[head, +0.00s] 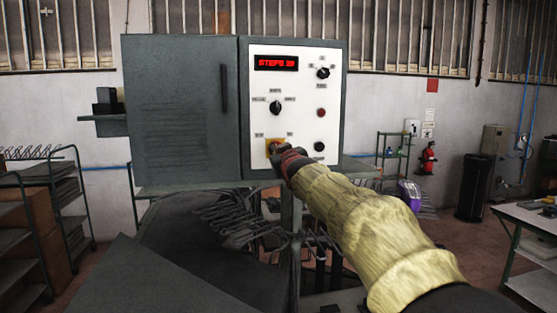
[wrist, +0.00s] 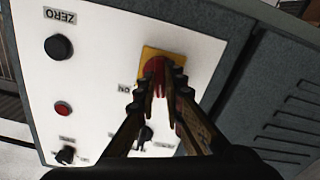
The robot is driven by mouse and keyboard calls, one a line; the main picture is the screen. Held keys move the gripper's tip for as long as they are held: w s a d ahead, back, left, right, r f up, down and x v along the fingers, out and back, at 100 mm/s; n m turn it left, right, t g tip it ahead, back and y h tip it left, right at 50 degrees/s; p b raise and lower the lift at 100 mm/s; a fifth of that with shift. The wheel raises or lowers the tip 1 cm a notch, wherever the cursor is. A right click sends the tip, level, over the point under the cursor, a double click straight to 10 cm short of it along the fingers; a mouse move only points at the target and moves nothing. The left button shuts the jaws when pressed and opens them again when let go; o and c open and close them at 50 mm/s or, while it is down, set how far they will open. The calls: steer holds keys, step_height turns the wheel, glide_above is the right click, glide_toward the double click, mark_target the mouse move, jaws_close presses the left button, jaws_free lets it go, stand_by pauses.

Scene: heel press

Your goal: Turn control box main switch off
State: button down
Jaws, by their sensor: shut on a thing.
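The grey control box (head: 180,110) has a white panel (head: 265,95) on its right part. The main switch (head: 275,146), a red knob on a yellow plate, sits at the panel's lower left. In the wrist view the main switch (wrist: 155,64) is near the top middle, with an ON label beside it. My gripper (wrist: 160,85) is shut on the red knob, its fingers covering part of it. In the head view my gripper (head: 282,156) reaches the switch from the lower right and hides part of it. The knob's exact angle cannot be told.
The panel also carries a red-lit display (head: 276,63), a selector knob (head: 276,107), another knob (head: 323,73), a red button (head: 321,113) and a black button (head: 319,146). Metal racks (head: 40,200) stand at left and a table (head: 535,220) at right.

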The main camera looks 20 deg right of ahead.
steer(key=n, duration=0.5)
steer(key=shift+b, duration=0.4)
steer(key=shift+n, duration=0.4)
steer(key=c, duration=1.9)
jaws_free()
steer(key=shift+s, duration=0.15)
steer(key=s+a, duration=0.2)
steer(key=s, duration=0.9)
steer(key=shift+s+a, duration=0.2)
steer(key=shift+s, duration=0.05)
steer(key=shift+f, duration=0.1)
